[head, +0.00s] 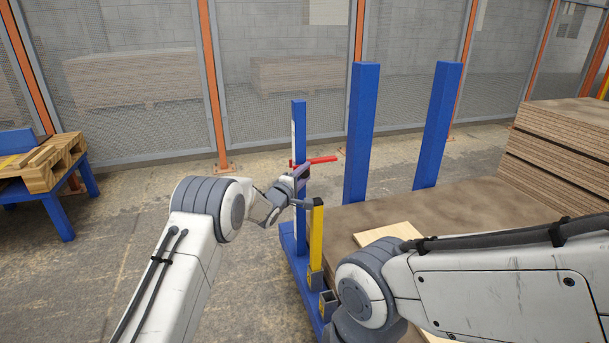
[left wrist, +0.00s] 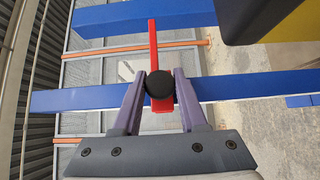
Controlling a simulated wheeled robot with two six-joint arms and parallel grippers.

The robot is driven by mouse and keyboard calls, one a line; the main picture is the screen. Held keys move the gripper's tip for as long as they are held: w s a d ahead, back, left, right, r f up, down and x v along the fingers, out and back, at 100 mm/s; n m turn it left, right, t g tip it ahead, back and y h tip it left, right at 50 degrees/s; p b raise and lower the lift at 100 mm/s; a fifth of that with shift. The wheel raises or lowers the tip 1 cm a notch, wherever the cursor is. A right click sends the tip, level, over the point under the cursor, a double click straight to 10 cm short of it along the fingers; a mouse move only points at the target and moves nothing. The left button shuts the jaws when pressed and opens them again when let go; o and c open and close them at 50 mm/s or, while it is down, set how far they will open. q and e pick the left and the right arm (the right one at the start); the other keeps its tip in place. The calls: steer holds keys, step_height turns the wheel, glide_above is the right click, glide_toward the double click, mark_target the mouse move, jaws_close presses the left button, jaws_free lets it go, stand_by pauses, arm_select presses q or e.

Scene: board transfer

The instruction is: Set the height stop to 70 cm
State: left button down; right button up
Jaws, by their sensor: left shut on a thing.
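The height stop is a red bar (head: 322,160) on a slim blue post (head: 299,122) with a pale strip along its side. No scale figures can be read. My left gripper (head: 301,174) is at the post, just below the red bar in the head view. In the left wrist view its two fingers (left wrist: 160,92) are shut on a round black knob (left wrist: 159,84) in front of the red bar (left wrist: 153,45). The blue post (left wrist: 250,87) runs across behind them there. My right arm crosses the lower right of the head view, with its gripper out of view.
A yellow post (head: 316,240) stands close in front of the slim blue post. Two thick blue uprights (head: 361,130) (head: 438,125) rise behind. A board stack (head: 560,150) is at right, a blue stand with wooden pallets (head: 42,165) at left. Mesh fencing closes the back.

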arm_select(q)
step_height(320, 180, up, 11)
steer(key=p, duration=0.7)
steer(key=shift+f, duration=0.2)
steer(key=shift+w+r, duration=0.1)
steer(key=shift+c, duration=2.4)
jaws_free()
steer(key=p+v, duration=0.3)
steer(key=v, duration=0.7)
steer(key=shift+s, duration=0.3)
